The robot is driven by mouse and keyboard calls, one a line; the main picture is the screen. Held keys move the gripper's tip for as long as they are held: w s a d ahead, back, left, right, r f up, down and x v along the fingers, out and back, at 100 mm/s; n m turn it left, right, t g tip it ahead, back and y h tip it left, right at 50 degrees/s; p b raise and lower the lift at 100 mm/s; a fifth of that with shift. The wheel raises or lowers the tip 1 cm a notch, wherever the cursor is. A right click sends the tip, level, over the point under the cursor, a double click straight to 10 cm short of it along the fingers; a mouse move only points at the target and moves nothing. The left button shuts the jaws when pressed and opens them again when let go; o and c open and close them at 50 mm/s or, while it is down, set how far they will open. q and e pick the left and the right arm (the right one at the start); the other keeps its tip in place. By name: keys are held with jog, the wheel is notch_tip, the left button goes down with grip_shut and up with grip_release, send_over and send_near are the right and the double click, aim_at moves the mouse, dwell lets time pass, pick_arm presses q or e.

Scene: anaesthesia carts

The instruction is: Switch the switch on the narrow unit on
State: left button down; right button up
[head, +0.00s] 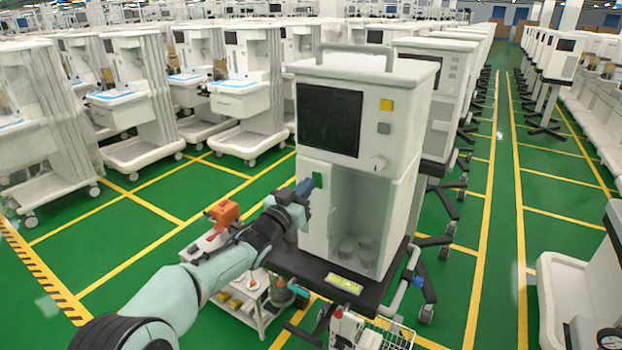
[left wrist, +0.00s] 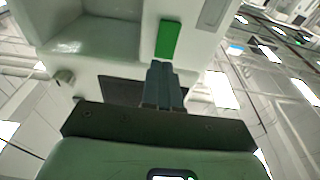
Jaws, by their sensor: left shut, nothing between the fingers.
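The narrow unit (head: 392,130) is a tall white machine with a dark screen, standing on a black wheeled base in the middle of the head view. Its switch (head: 317,180) is a small green piece on the left part of its front, below the screen. My left gripper (head: 306,188) is at the switch, its fingers shut and empty. In the left wrist view the green switch (left wrist: 168,40) lies just beyond the shut fingertips (left wrist: 160,66). I cannot tell whether they touch it. My right gripper is not in view.
A small white trolley (head: 250,309) with an orange-red device (head: 222,215) stands below my left arm. A wire basket (head: 392,335) is at the unit's foot. Rows of white carts (head: 245,90) fill the left and back. A green aisle (head: 500,200) is clear on the right.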

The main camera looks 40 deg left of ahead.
aim_at(317, 180)
pick_arm(q)
jog(key=shift+w+a+r, duration=0.1)
jog(key=shift+w+r, duration=0.1)
jog(key=shift+w, duration=1.05)
jog(key=shift+p, duration=0.35)
